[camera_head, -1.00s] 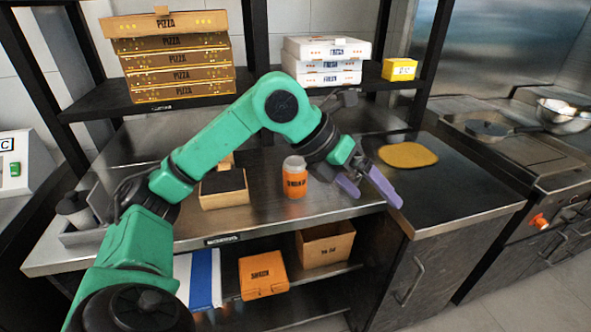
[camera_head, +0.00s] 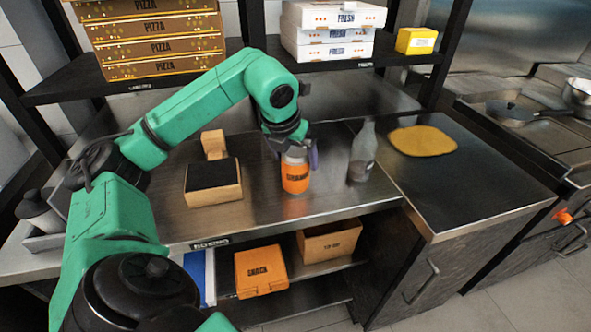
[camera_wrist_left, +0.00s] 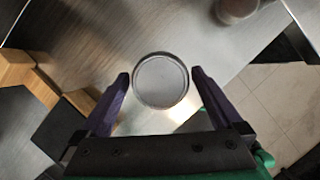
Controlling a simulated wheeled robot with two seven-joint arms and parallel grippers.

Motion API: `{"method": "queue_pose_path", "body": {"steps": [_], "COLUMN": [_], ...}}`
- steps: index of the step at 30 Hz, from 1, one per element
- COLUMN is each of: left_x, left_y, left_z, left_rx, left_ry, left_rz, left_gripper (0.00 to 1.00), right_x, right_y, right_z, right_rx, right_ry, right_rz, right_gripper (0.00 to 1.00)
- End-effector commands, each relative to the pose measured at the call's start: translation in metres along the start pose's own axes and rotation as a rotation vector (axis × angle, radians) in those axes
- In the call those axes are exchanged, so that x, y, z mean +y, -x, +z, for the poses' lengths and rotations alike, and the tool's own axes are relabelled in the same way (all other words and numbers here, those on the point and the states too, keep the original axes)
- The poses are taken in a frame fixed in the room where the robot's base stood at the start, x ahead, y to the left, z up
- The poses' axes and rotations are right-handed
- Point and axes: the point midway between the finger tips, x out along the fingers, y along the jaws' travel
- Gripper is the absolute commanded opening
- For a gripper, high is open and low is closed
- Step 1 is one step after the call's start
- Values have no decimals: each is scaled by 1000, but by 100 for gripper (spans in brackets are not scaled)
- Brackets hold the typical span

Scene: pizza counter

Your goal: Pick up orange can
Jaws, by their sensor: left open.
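The orange can (camera_head: 295,177) stands upright on the steel counter (camera_head: 330,205), with dark lettering on its side and a pale grey top. My left gripper (camera_head: 295,155) is open, just above and behind the can, with purple fingers beside its upper part. In the left wrist view, the can's round grey lid (camera_wrist_left: 161,80) lies between the tips of the two open purple fingers (camera_wrist_left: 160,88). A gap shows between the lid and each finger. My right gripper is not in view.
A grey bottle (camera_head: 362,152) stands right of the can. A wooden box with a dark top (camera_head: 213,182) sits left of it. Yellow dough (camera_head: 423,140) lies on the right counter. Pizza boxes (camera_head: 160,47) are on the shelf above, and an orange snack box (camera_head: 261,271) is below.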

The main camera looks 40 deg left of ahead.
Motion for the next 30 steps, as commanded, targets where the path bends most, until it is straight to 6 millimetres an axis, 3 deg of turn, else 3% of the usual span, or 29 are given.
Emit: {"method": "queue_pose_path", "body": {"steps": [3,8,9,15,17,26,30], "left_x": [0,0,0,0,0,0,-1], "left_y": [-14,-15,-15,-14,-14,-10,8], "left_z": [0,0,0,0,0,2,10], "left_rx": [1,-1,-1,-1,-1,-4,-7], "left_ry": [-1,-1,-1,-1,-1,0,1], "left_rz": [1,0,-1,-1,-1,-2,-5], "left_gripper": [100,100,96,20,0,0,0], "right_x": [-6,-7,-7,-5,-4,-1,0], "right_y": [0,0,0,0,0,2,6], "right_z": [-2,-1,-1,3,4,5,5], "right_rx": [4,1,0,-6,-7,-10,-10], "right_ry": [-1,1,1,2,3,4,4], "right_rz": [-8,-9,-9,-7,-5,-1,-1], "right_gripper": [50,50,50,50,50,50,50]}}
